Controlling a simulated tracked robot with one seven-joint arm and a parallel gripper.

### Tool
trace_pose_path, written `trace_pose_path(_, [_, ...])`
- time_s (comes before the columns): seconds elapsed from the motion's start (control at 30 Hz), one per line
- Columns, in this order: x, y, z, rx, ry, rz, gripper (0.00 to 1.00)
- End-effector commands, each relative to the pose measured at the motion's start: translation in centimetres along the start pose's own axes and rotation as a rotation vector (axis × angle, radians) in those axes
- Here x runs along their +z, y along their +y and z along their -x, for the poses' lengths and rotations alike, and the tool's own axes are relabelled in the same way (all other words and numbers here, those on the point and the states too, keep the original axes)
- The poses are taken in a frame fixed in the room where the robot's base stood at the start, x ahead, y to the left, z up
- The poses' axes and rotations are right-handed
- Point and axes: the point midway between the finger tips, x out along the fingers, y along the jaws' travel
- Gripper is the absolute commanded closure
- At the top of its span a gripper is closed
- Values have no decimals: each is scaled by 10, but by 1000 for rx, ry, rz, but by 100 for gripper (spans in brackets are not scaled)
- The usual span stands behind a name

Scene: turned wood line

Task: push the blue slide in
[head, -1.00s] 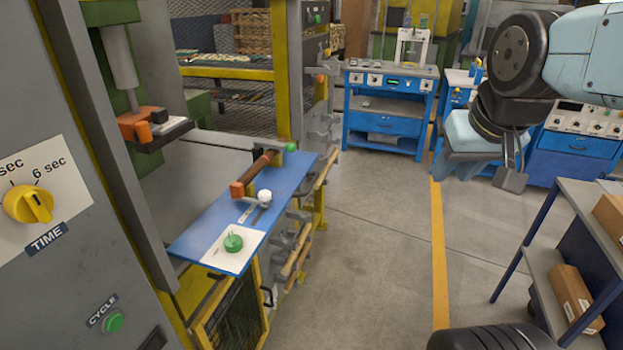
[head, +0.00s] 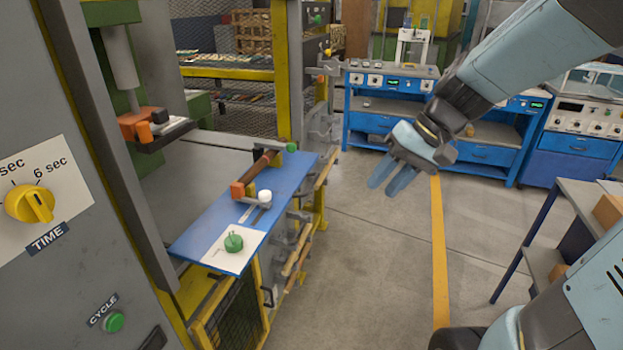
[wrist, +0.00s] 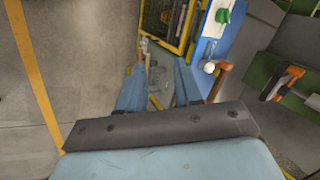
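The blue slide (head: 196,243) is a flat blue plate sticking out of the press on the left. It carries a wooden rod between orange and dark holders (head: 258,172), a white round knob (head: 264,196) and a green knob (head: 233,242) on a white card. My gripper (head: 388,188) is in the air over the aisle, to the right of the slide and apart from it, fingers pointing down. In the wrist view the two fingers of my gripper (wrist: 160,64) are spread with nothing held between them. There the slide (wrist: 200,52) shows beyond the right finger.
The press cabinet with a yellow time dial (head: 30,204) and a green cycle button (head: 113,321) fills the left. Metal and wooden bars (head: 300,250) stick out below the slide's outer edge. Blue workbenches (head: 370,125) stand behind. The aisle floor with a yellow line (head: 438,260) is open.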

Motion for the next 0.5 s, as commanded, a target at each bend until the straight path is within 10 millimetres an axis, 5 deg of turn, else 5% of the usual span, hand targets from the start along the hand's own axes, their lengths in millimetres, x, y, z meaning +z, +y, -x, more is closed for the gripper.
trace_pose_path(0.5, [-94, 7, -70, -483, -28, -122, 66])
